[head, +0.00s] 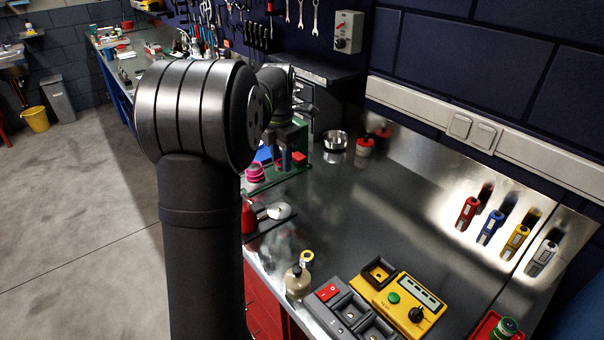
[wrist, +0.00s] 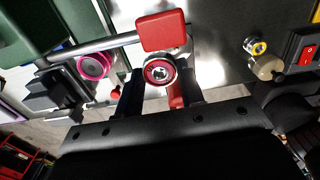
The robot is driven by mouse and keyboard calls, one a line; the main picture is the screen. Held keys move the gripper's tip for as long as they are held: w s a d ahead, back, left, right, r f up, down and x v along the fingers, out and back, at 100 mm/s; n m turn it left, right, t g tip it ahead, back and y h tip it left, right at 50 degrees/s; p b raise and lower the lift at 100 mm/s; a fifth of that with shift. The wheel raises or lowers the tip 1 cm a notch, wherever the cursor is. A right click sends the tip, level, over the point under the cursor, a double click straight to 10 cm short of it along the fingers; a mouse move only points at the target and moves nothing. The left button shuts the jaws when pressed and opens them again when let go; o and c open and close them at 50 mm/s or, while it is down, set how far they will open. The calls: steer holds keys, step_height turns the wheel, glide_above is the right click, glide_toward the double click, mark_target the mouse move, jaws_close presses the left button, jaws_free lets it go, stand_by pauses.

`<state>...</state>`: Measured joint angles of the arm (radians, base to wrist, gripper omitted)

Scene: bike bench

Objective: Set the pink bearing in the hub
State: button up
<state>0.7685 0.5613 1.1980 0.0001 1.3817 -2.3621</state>
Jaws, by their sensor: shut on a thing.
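My gripper (wrist: 159,82) points away from the wrist camera, a finger on each side of a round ring with a bright metal rim, a reddish face and a metal centre.
The green stand (head: 294,178) is near the bench's left edge. A yellow control box (head: 400,303) and a beige bottle (head: 297,282) stand at the front. The middle of the steel bench (head: 370,215) is clear.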

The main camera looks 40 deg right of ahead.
steer(key=w+a+n, duration=0.1)
steer(key=w+n, duration=0.1)
steer(key=w, duration=1.1)
steer(key=shift+w+a+f, duration=0.1)
steer(key=shift+f, duration=1.35)
steer(key=shift+w+f, duration=0.1)
steer(key=shift+f, duration=1.3)
steer(key=shift+f, duration=0.5)
steer(key=o, duration=0.8)
step_height(320, 180, up, 11)
step_height(320, 180, down, 9)
